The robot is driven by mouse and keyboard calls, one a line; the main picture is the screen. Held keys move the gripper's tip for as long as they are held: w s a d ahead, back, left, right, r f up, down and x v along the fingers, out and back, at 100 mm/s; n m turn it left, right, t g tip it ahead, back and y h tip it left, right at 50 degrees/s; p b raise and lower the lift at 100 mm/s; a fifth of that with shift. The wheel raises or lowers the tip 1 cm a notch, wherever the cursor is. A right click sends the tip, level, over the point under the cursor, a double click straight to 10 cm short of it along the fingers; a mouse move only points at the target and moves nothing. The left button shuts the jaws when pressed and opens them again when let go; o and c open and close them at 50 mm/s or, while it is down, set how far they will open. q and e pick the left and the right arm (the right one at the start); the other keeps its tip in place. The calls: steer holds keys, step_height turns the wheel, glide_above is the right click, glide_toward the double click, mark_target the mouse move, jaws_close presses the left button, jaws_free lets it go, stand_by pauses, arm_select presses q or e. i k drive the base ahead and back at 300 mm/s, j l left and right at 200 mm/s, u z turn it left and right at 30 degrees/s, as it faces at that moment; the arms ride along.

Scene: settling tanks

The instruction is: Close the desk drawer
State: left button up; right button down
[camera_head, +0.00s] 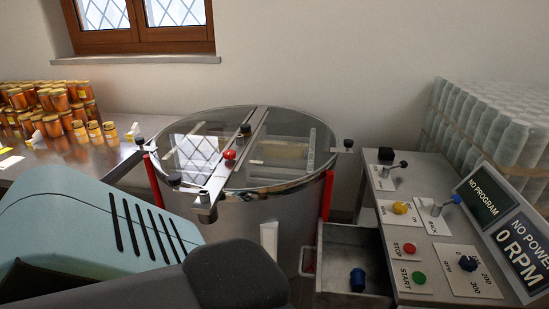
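The desk drawer (350,236) is a grey metal box, seen at the bottom of the head view, right of centre. It stands open, sticking out to the left from under the control desk (444,240). A pale bar handle (302,262) shows at its left end. A dark blue object (357,280) lies inside the drawer. The drawer's lower part is cut off by the picture edge. Neither of my grippers is in view, so their distance from the drawer does not show.
A large steel drum (225,228) with a clear lid stands just left of the drawer. The desk top bears a red button (409,248), a green button (419,277), knobs and levers. Wrapped jars (490,125) are stacked behind it. Honey jars (50,105) stand on a left table.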

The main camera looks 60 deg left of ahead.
mark_target(340, 248)
steer(key=u, duration=1.05)
steer(key=i+j, duration=0.1)
steer(key=j, duration=0.2)
steer(key=i+j, duration=0.1)
steer(key=j, duration=0.15)
